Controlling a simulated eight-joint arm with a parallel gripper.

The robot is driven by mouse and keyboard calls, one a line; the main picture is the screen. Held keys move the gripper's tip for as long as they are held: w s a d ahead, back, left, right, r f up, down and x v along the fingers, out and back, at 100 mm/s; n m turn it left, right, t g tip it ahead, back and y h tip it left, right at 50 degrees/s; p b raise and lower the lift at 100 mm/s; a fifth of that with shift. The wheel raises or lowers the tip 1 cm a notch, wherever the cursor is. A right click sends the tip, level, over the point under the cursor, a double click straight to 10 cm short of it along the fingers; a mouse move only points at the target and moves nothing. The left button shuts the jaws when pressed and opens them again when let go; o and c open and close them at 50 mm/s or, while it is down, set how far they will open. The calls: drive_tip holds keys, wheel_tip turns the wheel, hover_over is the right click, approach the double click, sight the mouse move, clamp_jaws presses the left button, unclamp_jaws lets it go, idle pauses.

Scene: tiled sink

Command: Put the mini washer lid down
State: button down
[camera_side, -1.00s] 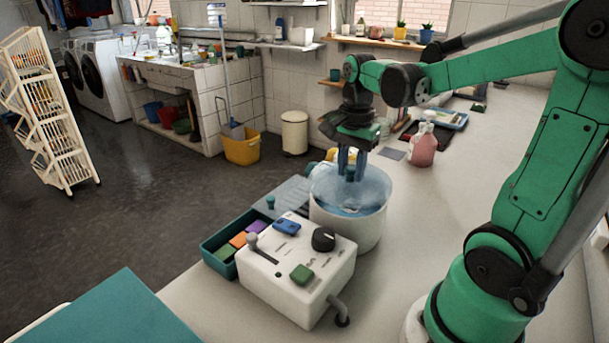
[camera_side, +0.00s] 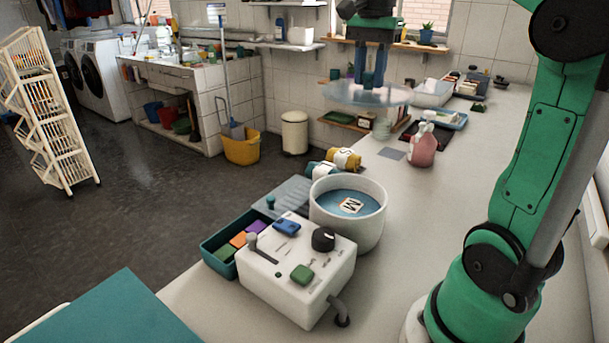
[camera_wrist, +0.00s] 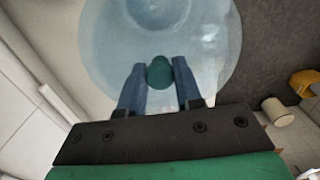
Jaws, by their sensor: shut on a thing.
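The mini washer lid (camera_side: 366,94) is a clear, round disc held high above the counter, toward the back. My gripper (camera_side: 370,80) is shut on the lid's green knob, which shows between the two blue fingers in the wrist view (camera_wrist: 159,73). The lid looks about level in the side view. The mini washer's white tub (camera_side: 347,231) stands uncovered on the counter, below and nearer the side camera than the lid. Blue water (camera_side: 334,203) and a white tile marked with a letter (camera_side: 351,205) show inside the tub.
A white control box (camera_side: 296,270) with a knob and buttons stands in front of the tub. A teal tray (camera_side: 222,262) with coloured blocks is beside it. Yellow and white rolled items (camera_side: 345,158) lie behind the tub, and a pink bottle (camera_side: 422,147) stands further back right.

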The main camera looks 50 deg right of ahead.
drive_tip(key=s+d+f, duration=0.4)
drive_tip(key=d+f, duration=0.3)
drive_tip(key=d, duration=0.5)
hover_over(393, 200)
wheel_tip(393, 200, down, 16)
drive_tip(key=shift+r, duration=0.1)
drive_tip(key=shift+f, duration=2.05)
drive_tip(key=shift+f, duration=0.1)
drive_tip(key=c, duration=0.6)
unclamp_jaws()
